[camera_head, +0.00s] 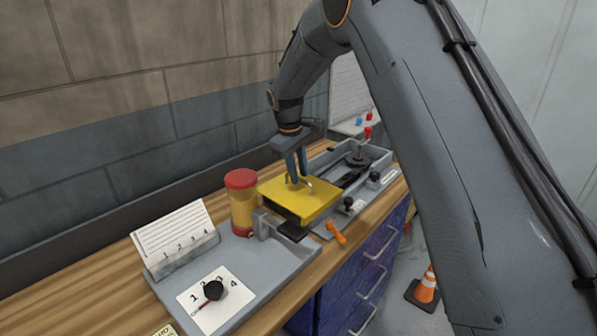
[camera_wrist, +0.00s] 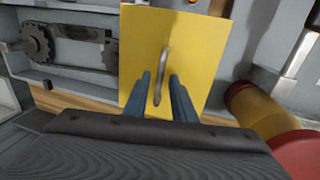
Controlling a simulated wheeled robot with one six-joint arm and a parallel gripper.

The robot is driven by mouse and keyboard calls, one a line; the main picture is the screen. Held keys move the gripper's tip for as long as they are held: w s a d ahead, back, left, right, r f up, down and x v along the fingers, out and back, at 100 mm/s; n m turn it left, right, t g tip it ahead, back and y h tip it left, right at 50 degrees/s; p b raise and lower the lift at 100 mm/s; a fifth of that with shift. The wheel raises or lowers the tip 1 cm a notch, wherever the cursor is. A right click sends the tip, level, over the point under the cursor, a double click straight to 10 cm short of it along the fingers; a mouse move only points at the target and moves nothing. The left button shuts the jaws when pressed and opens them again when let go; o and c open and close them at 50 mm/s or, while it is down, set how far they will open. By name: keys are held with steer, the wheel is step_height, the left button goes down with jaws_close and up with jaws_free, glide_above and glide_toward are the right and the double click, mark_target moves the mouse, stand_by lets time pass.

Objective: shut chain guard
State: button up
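The chain guard is a yellow plate (camera_head: 315,203) with a small metal handle (camera_wrist: 163,65) on its upper face. In the head view it lies roughly level at the left end of the grey machine tray (camera_head: 385,152), with a dark gap under its near edge. My gripper (camera_head: 298,181) is over the plate, pointing down at the handle. In the wrist view, the two blue fingers of my gripper (camera_wrist: 161,76) stand apart, one on each side of the handle, with gaps showing. A sprocket and chain (camera_wrist: 35,43) lie uncovered beside the plate.
A red-lidded yellow jar (camera_head: 242,205) stands close to the plate's left. An orange lever (camera_head: 336,232) and black knobs are at the near side. A grey tray with a numbered card (camera_head: 215,312) lies at the front left. An orange cone (camera_head: 427,287) stands on the floor.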

jaws_close()
